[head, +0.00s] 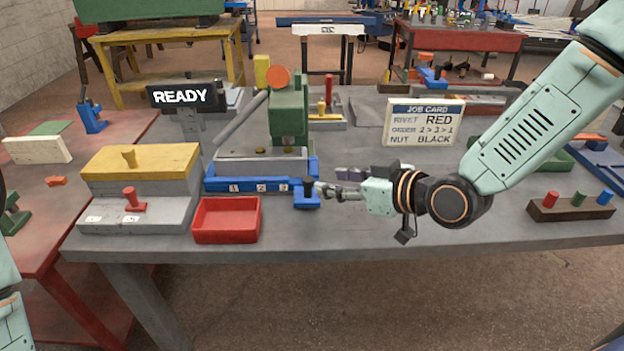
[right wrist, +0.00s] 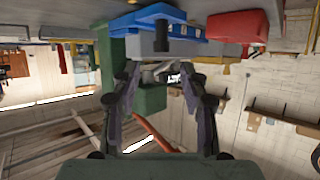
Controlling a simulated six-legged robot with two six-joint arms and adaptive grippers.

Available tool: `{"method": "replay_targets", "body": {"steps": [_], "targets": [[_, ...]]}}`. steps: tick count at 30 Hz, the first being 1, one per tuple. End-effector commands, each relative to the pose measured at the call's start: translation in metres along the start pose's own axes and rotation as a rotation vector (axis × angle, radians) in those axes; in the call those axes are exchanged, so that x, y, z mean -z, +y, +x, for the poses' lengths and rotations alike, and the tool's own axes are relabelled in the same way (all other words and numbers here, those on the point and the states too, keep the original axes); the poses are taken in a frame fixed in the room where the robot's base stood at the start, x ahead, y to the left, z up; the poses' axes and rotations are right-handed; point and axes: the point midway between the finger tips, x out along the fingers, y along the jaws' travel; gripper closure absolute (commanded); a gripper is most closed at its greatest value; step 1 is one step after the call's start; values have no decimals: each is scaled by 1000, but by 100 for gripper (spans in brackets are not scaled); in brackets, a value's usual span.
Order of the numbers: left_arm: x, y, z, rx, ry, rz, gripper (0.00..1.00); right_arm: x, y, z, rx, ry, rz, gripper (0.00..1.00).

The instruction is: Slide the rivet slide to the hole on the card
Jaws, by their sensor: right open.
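The blue rail (head: 225,184) with holes labelled 1, 2 and 3 lies in front of the green press (head: 288,112). The rivet slide (head: 306,199), a blue block with a dark knob, is at the rail's right end, to the right of label 3. The job card (head: 424,122) reads rivet RED, nut BLACK, and its order line seems to read 2 > 3 > 1. My right gripper (head: 322,188) is open, its fingers pointing left right beside the slide's knob. In the right wrist view the gripper (right wrist: 162,72) is open below the knob (right wrist: 161,36); contact is unclear. My left gripper is out of view.
A red tray (head: 226,220) stands at the bench front, left of the slide. A grey and yellow box (head: 140,168) with a red knob stands further left. A wooden block (head: 572,208) with coloured pegs is at right. A READY sign (head: 182,95) stands behind.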

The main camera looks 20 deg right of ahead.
Motion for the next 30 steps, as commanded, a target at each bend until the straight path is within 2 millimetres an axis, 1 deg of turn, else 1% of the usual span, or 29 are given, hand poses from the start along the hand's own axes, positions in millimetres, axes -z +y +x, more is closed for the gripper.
{"method": "replay_targets", "body": {"steps": [3, 12, 18, 22, 29, 30], "targets": [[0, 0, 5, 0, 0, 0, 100, -2, -2, 11, 4, -2, -5, 56], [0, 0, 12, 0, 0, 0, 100, -1, -2, 45, 4, -2, -6, 56], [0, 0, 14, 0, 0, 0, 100, 1, -2, 61, 4, 0, -3, 56], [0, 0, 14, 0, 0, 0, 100, 2, -2, 65, 4, 1, -2, 56], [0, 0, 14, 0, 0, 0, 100, 2, -2, 65, 4, 1, -1, 56], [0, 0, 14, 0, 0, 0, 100, 2, -2, 66, 4, 1, -1, 57]]}}
